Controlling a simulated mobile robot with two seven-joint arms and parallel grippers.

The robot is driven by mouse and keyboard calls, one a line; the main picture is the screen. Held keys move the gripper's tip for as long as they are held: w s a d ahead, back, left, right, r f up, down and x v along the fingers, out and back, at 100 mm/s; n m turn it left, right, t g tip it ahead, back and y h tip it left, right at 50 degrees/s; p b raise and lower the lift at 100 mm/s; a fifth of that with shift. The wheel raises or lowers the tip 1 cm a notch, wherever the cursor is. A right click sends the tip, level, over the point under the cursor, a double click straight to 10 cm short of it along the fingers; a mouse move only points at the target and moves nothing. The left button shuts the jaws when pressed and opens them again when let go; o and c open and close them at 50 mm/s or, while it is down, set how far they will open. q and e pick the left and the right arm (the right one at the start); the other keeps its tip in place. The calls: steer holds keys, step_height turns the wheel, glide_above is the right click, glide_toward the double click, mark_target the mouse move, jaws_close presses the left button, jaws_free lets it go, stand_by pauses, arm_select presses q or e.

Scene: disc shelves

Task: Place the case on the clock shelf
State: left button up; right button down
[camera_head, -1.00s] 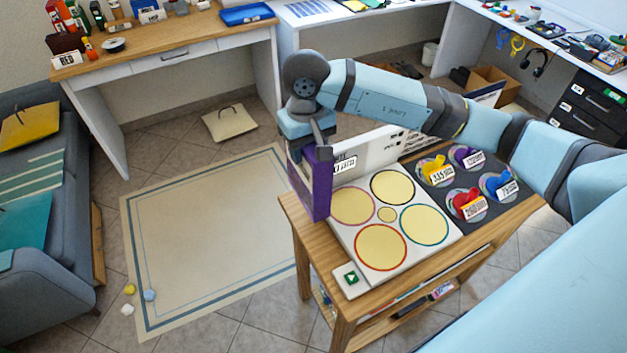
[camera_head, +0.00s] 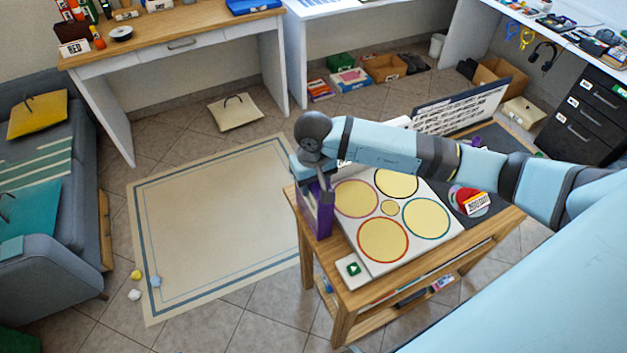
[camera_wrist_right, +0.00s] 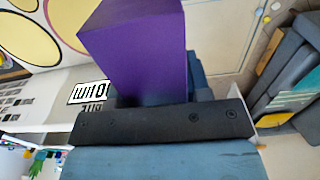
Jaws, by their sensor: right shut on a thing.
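My right gripper (camera_head: 310,183) reaches in from the right and is shut on a purple case (camera_head: 319,218). The case hangs upright at the left edge of a wooden table, beside a white board with yellow circles. I cannot tell whether it touches the table. In the right wrist view the purple case (camera_wrist_right: 137,50) stands out beyond the dark gripper body (camera_wrist_right: 160,122); the fingertips are hidden. I cannot make out a shelf marked with a clock. My left gripper is not in view.
The white board (camera_head: 349,222) fills much of the wooden table (camera_head: 345,300). A red piece (camera_head: 466,198) sits on its dark part, below my arm. A wooden desk (camera_head: 190,32) stands at the back left. A rug (camera_head: 215,225) and open floor lie left of the table.

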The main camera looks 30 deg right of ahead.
steer(key=shift+f, duration=0.15)
steer(key=c, duration=0.6)
jaws_free()
steer(key=shift+o, duration=0.2)
